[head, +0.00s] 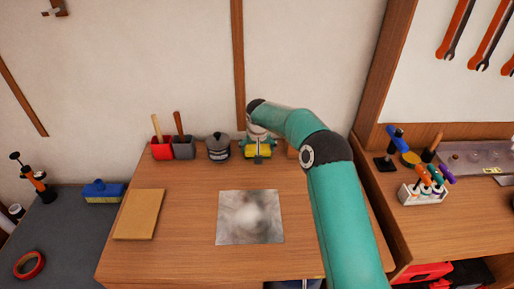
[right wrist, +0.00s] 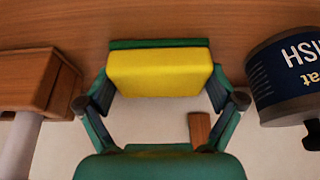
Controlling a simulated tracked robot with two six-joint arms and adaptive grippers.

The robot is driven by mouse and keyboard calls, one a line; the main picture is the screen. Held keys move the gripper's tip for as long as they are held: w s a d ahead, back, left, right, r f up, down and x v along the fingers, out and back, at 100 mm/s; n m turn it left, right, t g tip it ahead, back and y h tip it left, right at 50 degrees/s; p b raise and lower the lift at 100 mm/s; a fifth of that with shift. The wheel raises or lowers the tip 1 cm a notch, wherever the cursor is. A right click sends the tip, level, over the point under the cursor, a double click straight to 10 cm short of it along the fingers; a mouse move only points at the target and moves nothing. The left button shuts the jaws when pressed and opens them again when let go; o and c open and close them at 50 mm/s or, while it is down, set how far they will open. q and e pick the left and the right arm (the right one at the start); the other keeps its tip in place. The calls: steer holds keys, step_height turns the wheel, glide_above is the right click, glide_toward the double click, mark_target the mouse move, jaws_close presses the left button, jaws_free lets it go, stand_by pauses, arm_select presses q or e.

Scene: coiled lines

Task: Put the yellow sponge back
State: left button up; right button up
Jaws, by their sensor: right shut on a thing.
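The yellow sponge (head: 258,154) is at the back of the wooden desk, near the wall. In the right wrist view the yellow sponge (right wrist: 160,73) shows its yellow face, with a green layer along its far edge. My right gripper (head: 257,143) is shut on it, one finger at each end; the gripper also shows in the right wrist view (right wrist: 162,100). I cannot tell whether the sponge touches the desk. My left gripper is not in view.
A dark tin (head: 219,149) stands left of the sponge; a wooden block (right wrist: 28,80) is on its other side. Red (head: 161,148) and grey (head: 184,149) cups hold handled tools. A grey smudged sheet (head: 232,230) and tan board (head: 140,214) lie in front.

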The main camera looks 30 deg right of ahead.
steer(key=o, duration=0.9)
steer(key=shift+c, duration=0.2)
steer(key=shift+r, duration=0.35)
steer(key=b+v, duration=0.1)
steer(key=v, duration=1)
steer(key=shift+s+r+b, duration=0.15)
steer(key=shift+b, duration=0.25)
steer(key=shift+a, duration=0.15)
